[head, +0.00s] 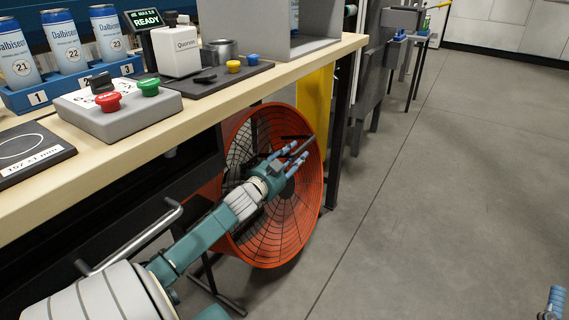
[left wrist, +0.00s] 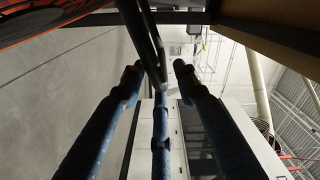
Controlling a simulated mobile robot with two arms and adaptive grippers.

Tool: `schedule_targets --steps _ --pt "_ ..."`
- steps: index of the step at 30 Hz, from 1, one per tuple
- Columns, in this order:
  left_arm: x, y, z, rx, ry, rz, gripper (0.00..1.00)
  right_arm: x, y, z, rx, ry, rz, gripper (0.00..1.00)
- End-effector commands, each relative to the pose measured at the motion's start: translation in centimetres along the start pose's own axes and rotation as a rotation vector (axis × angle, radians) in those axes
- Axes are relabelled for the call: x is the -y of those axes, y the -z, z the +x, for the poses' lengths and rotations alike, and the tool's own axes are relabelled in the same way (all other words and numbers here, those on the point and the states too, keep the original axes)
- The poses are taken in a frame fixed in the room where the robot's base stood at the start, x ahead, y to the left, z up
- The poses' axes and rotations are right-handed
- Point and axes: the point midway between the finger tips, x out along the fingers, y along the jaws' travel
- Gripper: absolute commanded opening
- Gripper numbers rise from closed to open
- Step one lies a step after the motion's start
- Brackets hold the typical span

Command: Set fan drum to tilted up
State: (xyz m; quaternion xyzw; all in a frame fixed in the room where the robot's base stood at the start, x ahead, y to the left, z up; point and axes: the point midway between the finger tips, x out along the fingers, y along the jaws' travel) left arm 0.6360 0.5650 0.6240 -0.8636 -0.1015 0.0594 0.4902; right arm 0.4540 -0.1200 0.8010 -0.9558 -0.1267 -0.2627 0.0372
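The fan drum (head: 318,192) is a round orange-red drum with a dark wire grille, standing on the floor beside the workbench. Its face points toward the aisle; the exact tilt is hard to tell. My left gripper (head: 296,152) is in front of the upper part of the grille, its blue fingers pointing to the upper right. In the left wrist view the fingers (left wrist: 157,75) are spread, with a dark bar (left wrist: 148,35) between them; contact is not clear. A piece of the drum (left wrist: 40,20) shows at upper left. My right gripper (head: 556,298) shows only partly at lower right.
The wooden workbench (head: 190,122) overhangs the drum's left side. It bears cans in a blue rack (head: 75,82), a button box (head: 115,118) and a grey enclosure (head: 310,47). A dark bench leg (head: 339,140) stands close behind the drum. The floor at right is clear.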

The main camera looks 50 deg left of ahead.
Motion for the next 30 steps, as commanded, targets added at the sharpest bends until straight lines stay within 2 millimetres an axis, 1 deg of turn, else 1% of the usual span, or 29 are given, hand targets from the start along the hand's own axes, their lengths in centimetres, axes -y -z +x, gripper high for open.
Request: schedule_targets --steps 1,6,9,12,17,30 --pt "-0.1 -0.1 -1.1 0.001 -0.002 0.001 0.31 0.0 0.0 0.0 0.000 0.000 0.000 0.95" --pt "-0.1 -0.1 -4.0 0.002 -0.002 0.001 0.31 0.0 0.0 0.0 0.000 0.000 0.000 0.95" --pt "0.0 -0.1 -5.2 0.002 -0.001 0.000 0.31 0.0 0.0 0.0 0.001 0.000 0.000 0.95" --pt "0.1 -0.1 -5.9 0.002 0.001 0.001 0.31 0.0 0.0 0.0 0.001 0.000 0.000 0.95" --pt "0.1 -0.1 -6.3 0.001 0.001 0.001 0.31 0.0 0.0 0.0 0.001 0.000 0.000 0.95" --pt "0.1 -0.1 -6.3 0.001 0.002 0.001 0.31 0.0 -0.1 0.0 0.002 0.000 0.000 0.95"
